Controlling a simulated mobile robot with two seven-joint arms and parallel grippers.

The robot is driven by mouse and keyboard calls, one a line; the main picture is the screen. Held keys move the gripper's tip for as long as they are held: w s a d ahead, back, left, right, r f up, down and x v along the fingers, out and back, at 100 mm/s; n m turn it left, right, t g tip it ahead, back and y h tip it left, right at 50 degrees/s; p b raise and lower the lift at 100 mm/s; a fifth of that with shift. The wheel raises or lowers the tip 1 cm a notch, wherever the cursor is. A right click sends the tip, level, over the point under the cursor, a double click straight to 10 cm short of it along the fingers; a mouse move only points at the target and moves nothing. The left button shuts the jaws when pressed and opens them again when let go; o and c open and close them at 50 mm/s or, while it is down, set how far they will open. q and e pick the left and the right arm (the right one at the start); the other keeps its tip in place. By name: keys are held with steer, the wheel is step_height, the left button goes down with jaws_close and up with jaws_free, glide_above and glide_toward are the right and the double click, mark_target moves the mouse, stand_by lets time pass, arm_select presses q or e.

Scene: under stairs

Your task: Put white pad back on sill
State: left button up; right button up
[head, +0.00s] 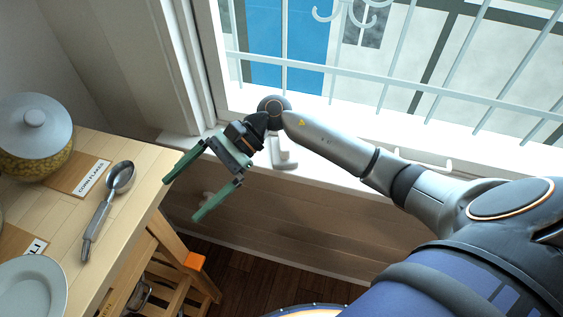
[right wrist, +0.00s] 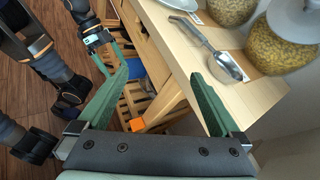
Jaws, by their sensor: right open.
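I cannot make out a separate white pad for certain in either view. The white window sill (head: 340,167) runs below the barred window, and a small white upright piece with a foot (head: 285,155) stands at its edge behind my right wrist. My right gripper (head: 182,199) is open and empty, its green fingers spread in front of the sill and just right of the table corner. Its fingers also show in the right wrist view (right wrist: 162,85), with nothing between them. My left gripper (right wrist: 105,42) shows small at the upper left there; its jaw state is unclear.
The wooden table (head: 125,150) at left holds a lidded jar (head: 36,145), a spoon (head: 105,205) and a plate (head: 32,288). A wooden frame with an orange corner (head: 194,261) stands below. White bars (head: 400,85) cross the window.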

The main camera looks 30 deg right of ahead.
steer(key=s+d+f+n+t+h, duration=0.1)
steer(key=d+f+n+t+h, duration=0.55)
steer(key=n, duration=0.55)
steer(key=s+d+f+n+t+h, duration=0.1)
steer(key=d+f+n+t+h, duration=0.2)
steer(key=f+n+t, duration=0.75)
steer(key=s+d+f+m+g+h, duration=0.1)
steer(key=s+d+f+m+g, duration=0.1)
steer(key=s+f+m+g, duration=0.4)
steer(key=s+f+m, duration=0.1)
steer(key=s+f, duration=0.1)
steer(key=s, duration=0.3)
steer(key=shift+f+g+h, duration=0.2)
steer(key=shift+g+h, duration=0.15)
steer(key=shift+g, duration=0.05)
